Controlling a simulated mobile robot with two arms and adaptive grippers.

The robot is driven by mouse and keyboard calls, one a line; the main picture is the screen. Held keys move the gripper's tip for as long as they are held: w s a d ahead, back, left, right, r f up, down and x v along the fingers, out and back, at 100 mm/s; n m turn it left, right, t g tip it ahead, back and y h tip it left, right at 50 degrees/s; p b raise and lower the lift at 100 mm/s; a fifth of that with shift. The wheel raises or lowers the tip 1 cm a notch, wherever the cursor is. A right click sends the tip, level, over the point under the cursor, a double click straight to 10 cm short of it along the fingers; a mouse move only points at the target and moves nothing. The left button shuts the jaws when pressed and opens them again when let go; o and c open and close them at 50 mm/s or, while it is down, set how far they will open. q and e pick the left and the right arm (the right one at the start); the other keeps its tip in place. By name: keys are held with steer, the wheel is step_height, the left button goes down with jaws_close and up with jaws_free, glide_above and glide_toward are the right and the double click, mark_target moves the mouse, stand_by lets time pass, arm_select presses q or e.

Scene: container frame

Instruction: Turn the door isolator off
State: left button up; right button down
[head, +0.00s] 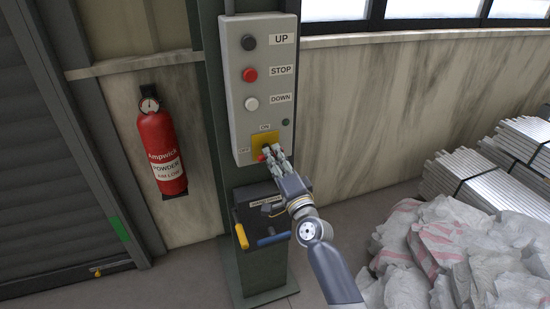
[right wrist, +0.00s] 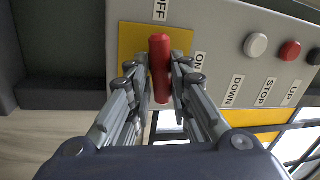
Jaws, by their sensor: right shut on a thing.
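The door isolator is a red handle (right wrist: 160,68) on a yellow plate (right wrist: 130,42), low on a grey control box (head: 236,95). In the right wrist view the handle lies in line with the OFF label (right wrist: 160,10); the ON label (right wrist: 199,67) is off to its side. In the head view only a bit of red shows by the fingertips, on the OFF side. My right gripper (head: 272,153) is shut on the handle, one finger along each side. My left gripper is not in view.
Black UP, red STOP (head: 249,74) and white DOWN buttons sit above. Below is a dark box with a yellow lever (head: 241,236) and a blue lever (head: 273,239). A fire extinguisher (head: 160,150) hangs left. White sacks (head: 450,245) and metal bars (head: 480,175) lie right.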

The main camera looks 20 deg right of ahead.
steer(key=shift+r+m+h, duration=0.1)
steer(key=shift+m+h, duration=0.2)
steer(key=shift+m, duration=1.1)
steer(key=c, duration=1.5)
jaws_free()
steer(key=s, duration=0.4)
steer(key=s+f, duration=0.1)
steer(key=s, duration=0.3)
steer(key=s+f, duration=0.1)
steer(key=s, duration=0.2)
steer(key=shift+s+d+f, duration=0.15)
steer(key=shift+s+f, duration=0.1)
steer(key=shift+s, duration=0.15)
